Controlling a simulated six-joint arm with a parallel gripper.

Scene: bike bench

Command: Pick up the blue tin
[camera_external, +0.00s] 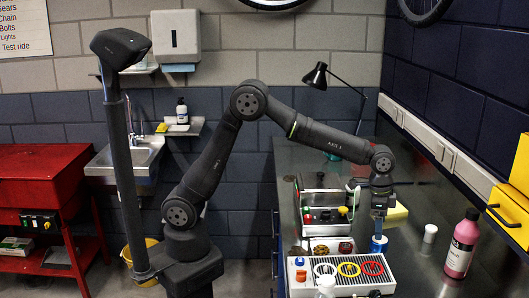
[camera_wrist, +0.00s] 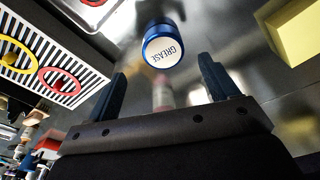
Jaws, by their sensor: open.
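The blue tin (camera_wrist: 162,46) has a white lid marked GREASE and stands on the metal bench in the wrist view, just beyond my fingertips and between their lines. In the external view the blue tin (camera_external: 378,244) stands right below my gripper (camera_external: 380,212), beside the tray. In the wrist view my gripper (camera_wrist: 165,78) is open, with its two dark fingers spread wide and nothing between them.
A white ribbed tray (camera_external: 352,286) with coloured rings lies left of the tin. A yellow block (camera_external: 397,214) is close behind my gripper. Bare bench lies between.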

